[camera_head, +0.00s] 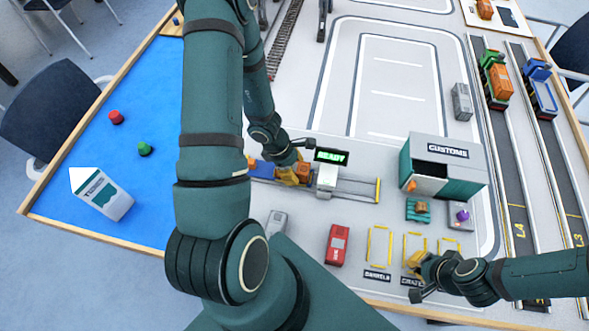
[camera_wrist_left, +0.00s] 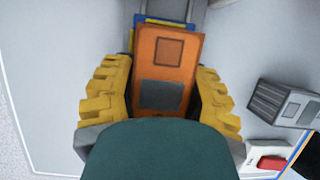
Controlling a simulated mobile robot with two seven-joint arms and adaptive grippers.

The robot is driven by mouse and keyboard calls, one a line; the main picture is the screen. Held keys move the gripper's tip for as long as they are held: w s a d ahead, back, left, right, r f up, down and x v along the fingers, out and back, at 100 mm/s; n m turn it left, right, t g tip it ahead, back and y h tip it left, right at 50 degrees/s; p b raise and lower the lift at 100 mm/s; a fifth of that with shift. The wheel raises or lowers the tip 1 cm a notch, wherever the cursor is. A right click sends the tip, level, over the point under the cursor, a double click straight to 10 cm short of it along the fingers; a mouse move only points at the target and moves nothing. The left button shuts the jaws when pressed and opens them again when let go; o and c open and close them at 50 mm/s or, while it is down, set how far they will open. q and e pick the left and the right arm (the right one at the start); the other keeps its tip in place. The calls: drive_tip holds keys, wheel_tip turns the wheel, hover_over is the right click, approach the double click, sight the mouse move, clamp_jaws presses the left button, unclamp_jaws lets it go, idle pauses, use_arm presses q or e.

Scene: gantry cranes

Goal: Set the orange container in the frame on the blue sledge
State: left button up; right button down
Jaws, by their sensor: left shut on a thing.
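The orange container (camera_head: 303,171) is between the yellow fingers of my left gripper (camera_head: 296,174), which is shut on it. In the left wrist view the container (camera_wrist_left: 165,62) sits upright between both fingers (camera_wrist_left: 160,97). The blue sledge (camera_head: 262,170) is on the rail at the container's left, partly hidden by my arm. A blue and yellow edge of the sledge (camera_wrist_left: 168,20) shows just beyond the container in the left wrist view. Whether the container rests on it is unclear. My right gripper (camera_head: 413,262) is over the yellow floor frames; its finger opening is unclear.
A white gate (camera_head: 327,178) with a green READY sign (camera_head: 331,156) straddles the rail right of my left gripper. The customs building (camera_head: 445,160) stands further right.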

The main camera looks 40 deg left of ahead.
use_arm(q)
drive_tip(key=o, duration=1.2)
drive_tip(key=shift+r, duration=0.1)
use_arm(e)
drive_tip(key=shift+r, duration=0.1)
use_arm(q)
drive_tip(key=shift+r+p, duration=0.35)
drive_tip(key=shift+p, duration=0.1)
use_arm(e)
drive_tip(key=shift+w+r, duration=0.1)
drive_tip(key=shift+r, duration=0.3)
use_arm(q)
drive_tip(key=p+v, duration=0.5)
drive_tip(key=v, duration=0.6)
drive_tip(key=shift+r+p, duration=0.35)
drive_tip(key=shift+s+a+r, duration=0.15)
drive_tip(key=shift+a+r, duration=0.1)
drive_tip(key=shift+r, duration=0.05)
use_arm(e)
wheel_tip(320, 180, up, 6)
drive_tip(key=shift+w+d+r, duration=0.2)
drive_tip(key=shift+w+r, duration=0.05)
